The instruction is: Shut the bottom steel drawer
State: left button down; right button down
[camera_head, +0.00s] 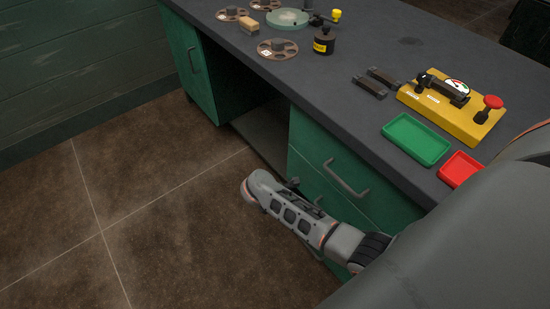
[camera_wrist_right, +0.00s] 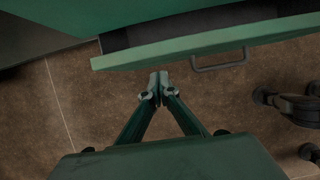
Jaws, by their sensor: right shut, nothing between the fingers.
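The bottom steel drawer (camera_wrist_right: 150,53) is green and stands partly open in the right wrist view. A dark gap shows between its front panel and the green cabinet above it in the picture. Its metal handle (camera_wrist_right: 220,65) is right of my fingers. My right gripper (camera_wrist_right: 157,82) is shut and empty, its tips close to the outer side of the drawer front. I cannot tell if they touch it. In the head view, my right arm hides most of the lower drawer area and the gripper. My left gripper is not in view.
Above it is a closed green drawer (camera_head: 331,174) with a bar handle (camera_head: 346,181). The dark bench top (camera_head: 350,115) carries a yellow device (camera_head: 455,112), a green tray (camera_head: 416,139), a red tray (camera_head: 459,168) and reels. The brown tiled floor (camera_head: 165,215) left of my arm is clear.

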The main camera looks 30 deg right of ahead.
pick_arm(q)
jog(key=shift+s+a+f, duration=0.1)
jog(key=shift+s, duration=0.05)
pick_arm(e)
jog(key=shift+w+d+r, duration=0.1)
jog(key=shift+d+r, duration=0.05)
jog(key=shift+d, duration=0.35)
jog(key=shift+w+d+r, duration=0.1)
jog(key=shift+d+r, duration=0.05)
jog(key=shift+d, duration=0.3)
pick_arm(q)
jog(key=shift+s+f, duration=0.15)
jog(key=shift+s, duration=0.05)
